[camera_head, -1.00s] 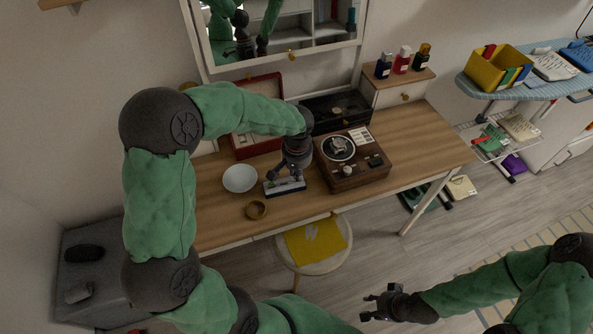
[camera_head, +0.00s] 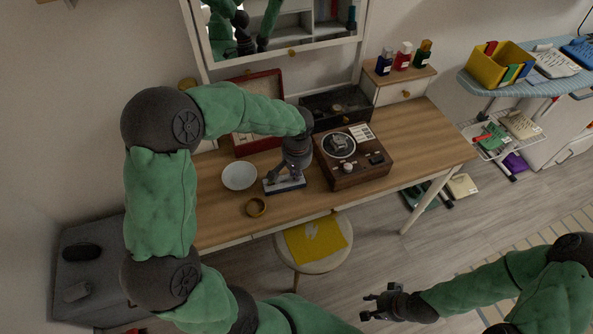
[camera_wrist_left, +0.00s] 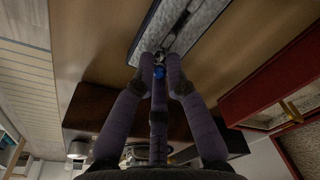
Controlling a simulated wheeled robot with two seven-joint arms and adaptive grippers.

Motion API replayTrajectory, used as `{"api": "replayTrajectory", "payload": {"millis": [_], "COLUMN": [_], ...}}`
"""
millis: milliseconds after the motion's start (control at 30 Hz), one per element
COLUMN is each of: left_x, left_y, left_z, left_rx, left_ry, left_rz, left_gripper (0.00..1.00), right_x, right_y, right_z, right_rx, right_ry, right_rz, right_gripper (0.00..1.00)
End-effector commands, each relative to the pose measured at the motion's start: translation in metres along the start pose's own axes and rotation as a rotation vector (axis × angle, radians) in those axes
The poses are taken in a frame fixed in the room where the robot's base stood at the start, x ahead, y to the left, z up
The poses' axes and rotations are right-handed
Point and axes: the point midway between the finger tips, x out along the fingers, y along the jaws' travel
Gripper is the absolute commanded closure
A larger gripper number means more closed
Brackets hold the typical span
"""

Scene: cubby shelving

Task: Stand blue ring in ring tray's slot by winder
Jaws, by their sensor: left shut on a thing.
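My left gripper (camera_head: 286,179) reaches down over the ring tray (camera_head: 269,189) on the table, left of the winder (camera_head: 353,176). In the left wrist view the fingers are shut on a small blue ring (camera_wrist_left: 160,73), mostly hidden between the tips. The tray shows there as a grey padded strip with a dark rim (camera_wrist_left: 141,47), right at the fingertips. I cannot tell whether the ring touches the slot. My right gripper (camera_head: 373,303) is open and empty, out over the floor in front of the table.
An open red box (camera_head: 257,143) and a black box (camera_head: 318,122) stand behind. The table's right end is clear. A stool (camera_head: 325,262) is in front.

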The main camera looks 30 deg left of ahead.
Motion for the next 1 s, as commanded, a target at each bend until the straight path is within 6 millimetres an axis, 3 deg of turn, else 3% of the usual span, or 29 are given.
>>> {"api": "replayTrajectory", "payload": {"millis": [233, 300, 367, 767, 1000], "left_x": [0.006, 0.005, 0.005, 0.003, -0.029], "left_y": [0.000, 0.000, 0.000, 0.000, 0.000], "left_z": [0.001, 0.001, 0.001, 0.001, 0.000], "left_rx": [0.000, 0.000, 0.000, 0.000, 0.000], "left_ry": [0.000, 0.000, -0.001, -0.001, 0.004], "left_rz": [0.000, 0.000, 0.000, 0.000, 0.001], "left_gripper": [1.00, 0.72, 0.58, 0.58, 0.58], "right_x": [0.004, 0.004, 0.004, 0.004, 0.004], "right_y": [0.002, 0.001, 0.001, 0.001, 0.001], "right_z": [0.000, 0.000, 0.000, 0.000, 0.000], "right_rx": [0.000, 0.000, 0.000, 0.000, 0.000], "right_ry": [0.000, 0.000, 0.000, 0.000, 0.000], "right_rz": [0.000, 0.000, 0.000, 0.000, 0.000], "right_gripper": [0.60, 0.60, 0.60, 0.60, 0.60]}}
